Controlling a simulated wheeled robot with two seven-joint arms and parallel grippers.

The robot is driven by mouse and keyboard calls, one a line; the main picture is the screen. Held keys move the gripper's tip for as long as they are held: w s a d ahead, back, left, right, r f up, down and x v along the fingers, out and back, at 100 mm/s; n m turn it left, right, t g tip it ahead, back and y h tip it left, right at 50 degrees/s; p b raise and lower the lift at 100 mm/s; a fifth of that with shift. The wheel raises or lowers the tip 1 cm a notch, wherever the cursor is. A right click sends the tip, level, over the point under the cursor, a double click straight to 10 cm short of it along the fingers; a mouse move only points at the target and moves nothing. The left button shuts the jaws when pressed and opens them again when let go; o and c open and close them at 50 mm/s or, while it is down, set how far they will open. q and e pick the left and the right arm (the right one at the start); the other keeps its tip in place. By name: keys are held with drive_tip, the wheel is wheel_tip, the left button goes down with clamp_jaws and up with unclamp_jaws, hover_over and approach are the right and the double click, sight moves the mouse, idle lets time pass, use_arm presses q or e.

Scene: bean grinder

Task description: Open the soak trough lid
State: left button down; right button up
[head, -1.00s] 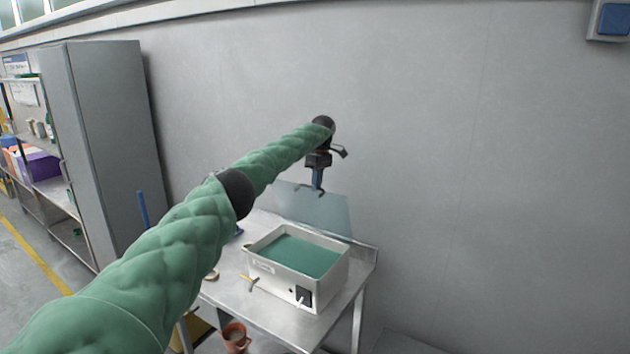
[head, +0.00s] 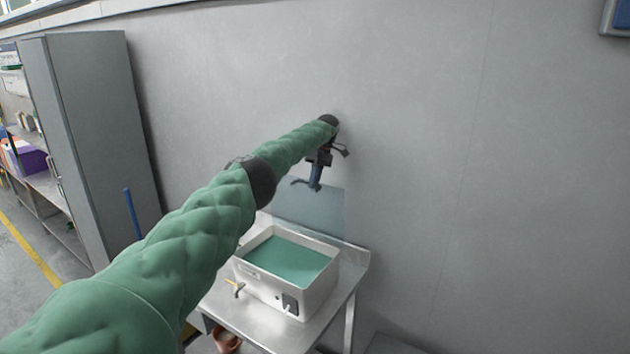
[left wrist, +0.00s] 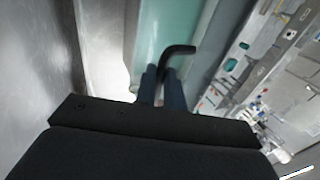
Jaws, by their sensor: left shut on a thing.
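The soak trough (head: 318,289) is a pale box on a metal table, with green-teal liquid inside. Its lid (head: 318,212) is a translucent bluish panel standing raised along the trough's back edge, near the wall; it also shows in the left wrist view (left wrist: 150,32). My left gripper (head: 314,184) is at the lid's top edge, shut on the dark bent lid handle (head: 298,182). In the left wrist view the handle (left wrist: 178,50) sticks out from between the two blue fingers of the gripper (left wrist: 161,80). My right gripper is not in view.
The metal table (head: 240,322) has a raised back edge against the grey wall (head: 430,180). A tap (head: 237,288) sticks out of the trough's front. A tall grey cabinet (head: 105,140) stands left. A reddish pot (head: 226,340) is below the table.

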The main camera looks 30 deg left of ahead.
use_arm(q)
drive_tip(key=shift+f, duration=0.3)
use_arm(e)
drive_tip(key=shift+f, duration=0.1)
